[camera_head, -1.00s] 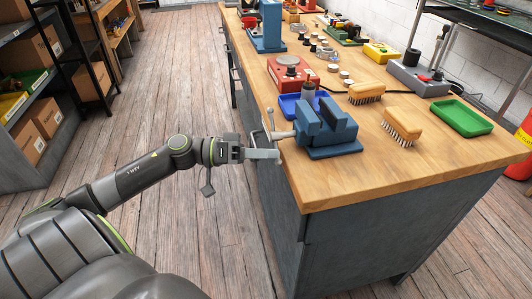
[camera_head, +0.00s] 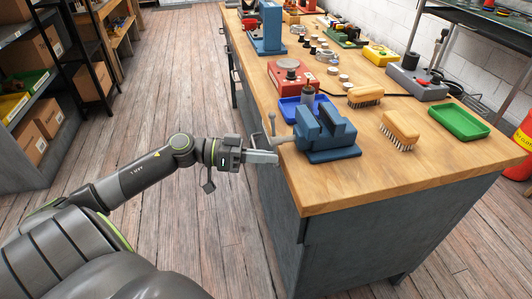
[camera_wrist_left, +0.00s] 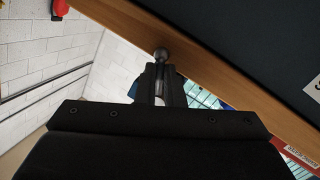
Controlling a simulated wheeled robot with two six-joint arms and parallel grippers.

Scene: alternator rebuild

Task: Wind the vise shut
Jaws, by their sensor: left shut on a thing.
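The blue vise (camera_head: 334,150) sits at the near left edge of the wooden bench top. A gap shows between its two jaws. Its grey handle bar (camera_head: 272,124) stands nearly upright at the screw, just beyond the bench edge. My left gripper (camera_head: 274,158) comes in from the left and is shut on the lower end of the handle. In the left wrist view the handle's round end knob (camera_wrist_left: 161,54) shows just past the closed fingers (camera_wrist_left: 159,82). The fingers hide the gripped part of the bar. My right gripper is not in view.
A blue tray (camera_head: 287,112) and a red device (camera_head: 290,79) stand behind the vise. Two brushes (camera_head: 399,132) and a green tray (camera_head: 460,122) lie to its right. The bench top's near right corner is clear.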

